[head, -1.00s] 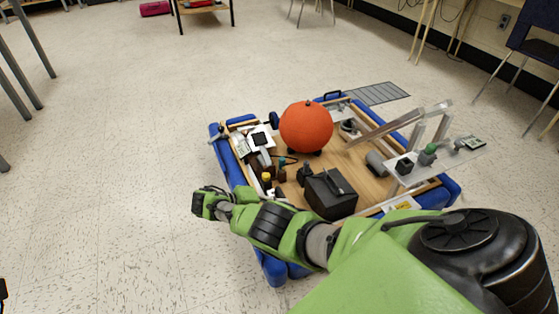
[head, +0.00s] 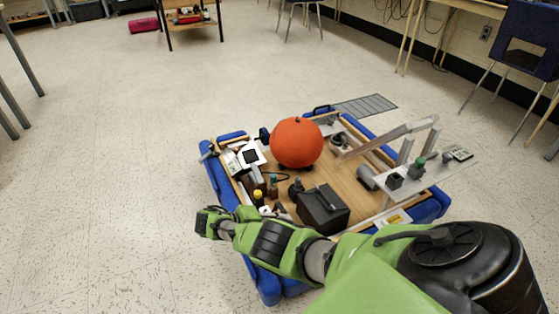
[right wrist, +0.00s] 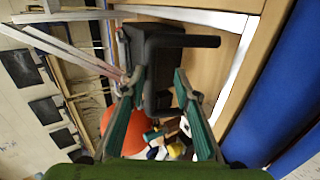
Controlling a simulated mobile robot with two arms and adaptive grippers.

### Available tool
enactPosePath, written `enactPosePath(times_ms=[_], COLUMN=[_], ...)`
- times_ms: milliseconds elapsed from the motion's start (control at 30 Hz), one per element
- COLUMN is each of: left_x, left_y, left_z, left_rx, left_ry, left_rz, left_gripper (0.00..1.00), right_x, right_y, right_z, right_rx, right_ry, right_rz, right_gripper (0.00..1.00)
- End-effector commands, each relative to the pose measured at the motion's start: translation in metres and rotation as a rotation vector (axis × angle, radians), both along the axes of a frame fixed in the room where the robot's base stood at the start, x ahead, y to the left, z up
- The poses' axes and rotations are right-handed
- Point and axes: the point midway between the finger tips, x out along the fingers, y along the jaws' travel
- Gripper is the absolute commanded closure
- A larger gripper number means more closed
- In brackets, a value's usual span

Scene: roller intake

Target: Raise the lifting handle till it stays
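A black box (head: 322,210) with a black bar on its top sits on a wooden deck edged in blue. In the right wrist view the black box (right wrist: 133,45) is close, with a black bar (right wrist: 190,41) reaching out to the right. I cannot tell for sure which part is the lifting handle. My right gripper (right wrist: 159,76) shows two green fingers spread apart, empty, with the dark box just beyond their tips; I cannot tell whether they touch it. In the head view my right arm crosses in front of the deck and its fingers cannot be made out. My left gripper is out of view.
An orange ball (head: 297,142) sits behind the box. Grey metal bars (head: 390,136) and a clear shelf (head: 432,172) with small parts stand at the right. Blue bumpers (head: 222,180) edge the deck. The floor to the left is clear.

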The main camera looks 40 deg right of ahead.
Motion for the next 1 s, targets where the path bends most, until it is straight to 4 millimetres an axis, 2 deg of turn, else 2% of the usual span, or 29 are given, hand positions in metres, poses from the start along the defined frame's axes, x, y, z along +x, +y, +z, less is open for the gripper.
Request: enactPosePath(times_ms=[67, 267, 700, 1000], left_x=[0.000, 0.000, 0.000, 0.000], left_y=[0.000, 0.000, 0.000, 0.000], left_z=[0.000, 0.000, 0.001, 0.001], left_rx=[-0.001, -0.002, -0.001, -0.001], left_ry=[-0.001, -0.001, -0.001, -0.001], left_rz=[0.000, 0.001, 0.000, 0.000], left_gripper=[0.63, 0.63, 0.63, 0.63], right_x=[-0.002, 0.003, 0.024, 0.028], right_y=[0.005, 0.018, 0.085, 0.100], right_z=[-0.006, 0.002, 0.053, 0.064], right_rx=[0.017, 0.018, 0.005, -0.001], right_ry=[0.001, 0.000, -0.002, -0.002], right_rz=[0.002, 0.004, 0.003, 0.001], right_gripper=[0.81, 0.81, 0.81, 0.81])
